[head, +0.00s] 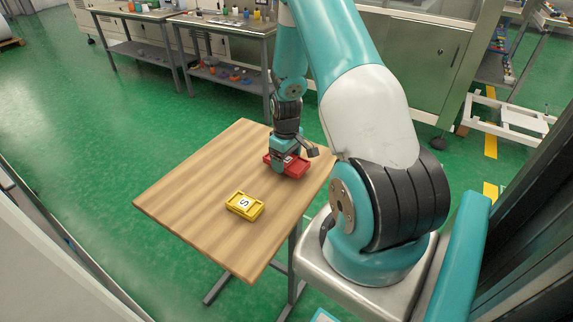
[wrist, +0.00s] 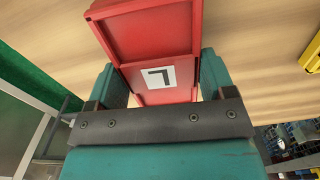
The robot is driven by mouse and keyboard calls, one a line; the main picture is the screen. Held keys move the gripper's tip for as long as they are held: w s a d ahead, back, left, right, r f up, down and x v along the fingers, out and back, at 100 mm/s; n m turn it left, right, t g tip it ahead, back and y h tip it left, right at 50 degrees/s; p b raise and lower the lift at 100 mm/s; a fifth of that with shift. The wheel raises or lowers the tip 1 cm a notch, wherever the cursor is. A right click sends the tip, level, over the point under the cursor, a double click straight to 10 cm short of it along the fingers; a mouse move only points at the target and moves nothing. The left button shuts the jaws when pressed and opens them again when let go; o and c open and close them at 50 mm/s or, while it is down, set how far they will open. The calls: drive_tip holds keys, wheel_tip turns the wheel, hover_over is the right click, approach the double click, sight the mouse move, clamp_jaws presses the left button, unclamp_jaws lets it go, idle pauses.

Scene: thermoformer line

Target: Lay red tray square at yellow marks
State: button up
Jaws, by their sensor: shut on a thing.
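The red tray (head: 297,168) is at the far right part of the wooden table in the head view. My gripper (head: 285,165) is shut on it from above. In the wrist view the red tray (wrist: 150,40) lies between the two fingers of my gripper (wrist: 165,85). It bears a white label with a dark L-shaped mark and sits tilted against the picture. Whether it touches the table I cannot tell. A yellow tray (head: 245,205) with a white label marked S lies on the table to the near left. I see no separate yellow marks on the tabletop.
The wooden table (head: 190,195) is bare on its left side and near corner. In the wrist view the yellow tray (wrist: 313,55) shows at the right edge. Workbenches (head: 225,25) with bottles stand behind, across green floor. Machine cabinets stand behind the arm.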

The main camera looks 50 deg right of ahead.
drive_tip(key=shift+r+p, duration=2.05)
drive_tip(key=shift+r, duration=0.75)
